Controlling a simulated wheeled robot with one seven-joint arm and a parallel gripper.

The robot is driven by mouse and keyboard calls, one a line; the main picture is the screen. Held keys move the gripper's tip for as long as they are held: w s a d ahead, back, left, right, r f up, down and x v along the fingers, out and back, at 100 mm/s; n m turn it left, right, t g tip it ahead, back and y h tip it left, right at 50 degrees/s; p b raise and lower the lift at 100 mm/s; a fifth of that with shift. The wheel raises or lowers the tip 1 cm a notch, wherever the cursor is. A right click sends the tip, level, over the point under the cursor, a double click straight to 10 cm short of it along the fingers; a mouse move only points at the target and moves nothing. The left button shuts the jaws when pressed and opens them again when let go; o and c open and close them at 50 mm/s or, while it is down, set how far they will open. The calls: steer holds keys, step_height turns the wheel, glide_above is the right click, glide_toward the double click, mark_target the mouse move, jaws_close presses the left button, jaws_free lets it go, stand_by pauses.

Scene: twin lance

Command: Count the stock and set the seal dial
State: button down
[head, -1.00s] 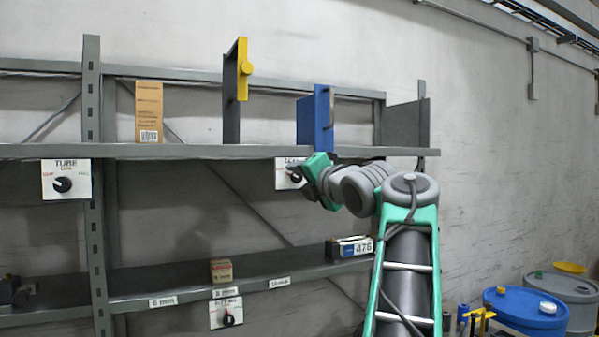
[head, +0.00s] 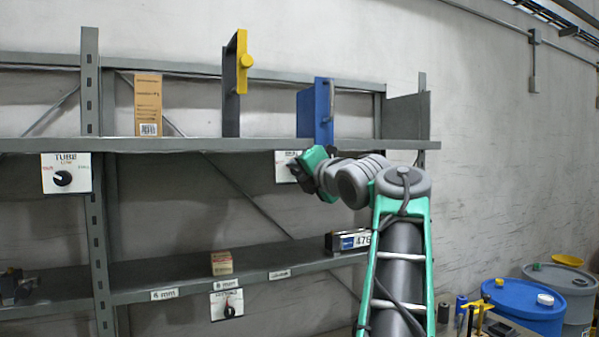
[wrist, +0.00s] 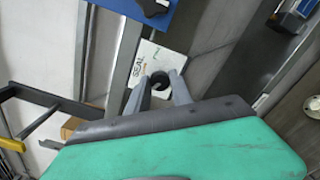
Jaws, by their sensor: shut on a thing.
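The seal dial's white plate (head: 285,167) hangs under the upper shelf's front edge, and my gripper covers much of it in the head view. In the wrist view the plate (wrist: 150,65) reads "SEAL" and its dark knob (wrist: 160,80) sits between my fingertips. My gripper (wrist: 162,88) is shut on this knob. The shelf stock includes a tall cardboard box (head: 148,105) on the upper shelf, and a small brown box (head: 222,263) and a dark box marked 476 (head: 348,241) on the lower shelf.
A yellow-edged panel (head: 243,62) and a blue panel (head: 323,110) stand on the upper shelf. A TUBE dial (head: 66,174) is at the left, another dial (head: 227,304) under the lower shelf. Blue drum (head: 523,303) at lower right.

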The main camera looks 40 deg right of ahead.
steer(key=shift+m, duration=0.4)
steer(key=m, duration=1.1)
steer(key=shift+m, duration=0.3)
steer(key=m+p, duration=0.2)
steer(key=m, duration=0.9)
steer(key=shift+p, duration=0.4)
steer(key=shift+m, duration=0.4)
steer(key=c, duration=1.1)
jaws_free()
steer(key=shift+c, duration=0.2)
